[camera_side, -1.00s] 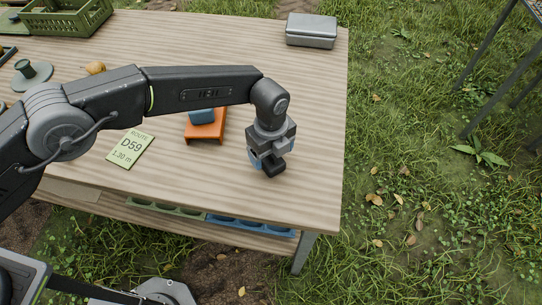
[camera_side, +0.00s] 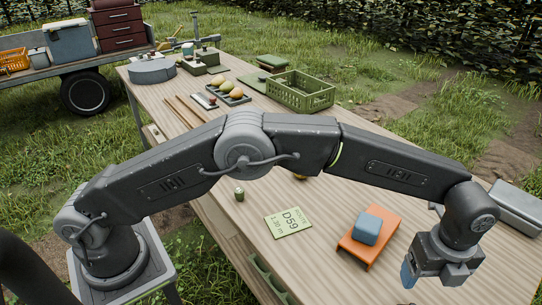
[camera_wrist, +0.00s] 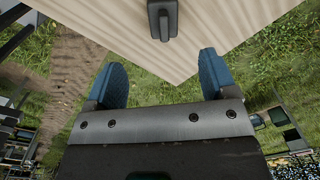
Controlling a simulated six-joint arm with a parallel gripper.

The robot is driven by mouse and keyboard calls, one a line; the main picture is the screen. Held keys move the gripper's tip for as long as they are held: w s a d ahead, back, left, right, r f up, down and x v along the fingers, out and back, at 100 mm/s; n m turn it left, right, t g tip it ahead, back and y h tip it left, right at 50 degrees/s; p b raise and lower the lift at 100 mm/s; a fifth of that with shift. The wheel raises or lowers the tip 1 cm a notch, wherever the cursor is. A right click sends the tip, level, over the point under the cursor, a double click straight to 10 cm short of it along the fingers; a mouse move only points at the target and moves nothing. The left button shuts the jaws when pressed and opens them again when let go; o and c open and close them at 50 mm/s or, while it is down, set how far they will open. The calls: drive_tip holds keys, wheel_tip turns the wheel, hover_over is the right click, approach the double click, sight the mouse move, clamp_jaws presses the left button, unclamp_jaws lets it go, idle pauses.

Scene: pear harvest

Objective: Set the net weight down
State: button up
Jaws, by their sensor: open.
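A dark weight with a narrow bar-like part, which I take to be the net weight (camera_wrist: 163,22), lies on the wooden table near its corner in the wrist view. In the side view my gripper (camera_side: 413,282) hangs over the right part of the table (camera_side: 345,275).
A blue block (camera_side: 367,228) sits on an orange stand (camera_side: 372,250) left of my gripper. A green card marked D59 (camera_side: 288,222) lies further left. A grey case (camera_side: 516,207) is at the right edge. A green crate (camera_side: 302,92) stands further back.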

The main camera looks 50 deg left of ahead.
drive_tip(key=s+a+r+n+t, duration=0.1)
drive_tip(key=s+a+r+n, duration=0.1)
drive_tip(key=a+r+n, duration=0.6)
drive_tip(key=s+a+r+n+t, duration=0.1)
drive_tip(key=s+a+r+n, duration=0.25)
drive_tip(key=a+r, duration=0.85)
drive_tip(key=s+a+f+n+t, duration=0.1)
drive_tip(key=s+a+n, duration=0.6)
drive_tip(key=s, duration=0.2)
drive_tip(key=s+a+f+n+t, duration=0.2)
drive_tip(key=s+a+n, duration=0.5)
drive_tip(key=s+a, duration=0.1)
drive_tip(key=shift+s+a+f, duration=0.2)
drive_tip(key=shift+s+f, duration=0.05)
drive_tip(key=shift+s, duration=0.65)
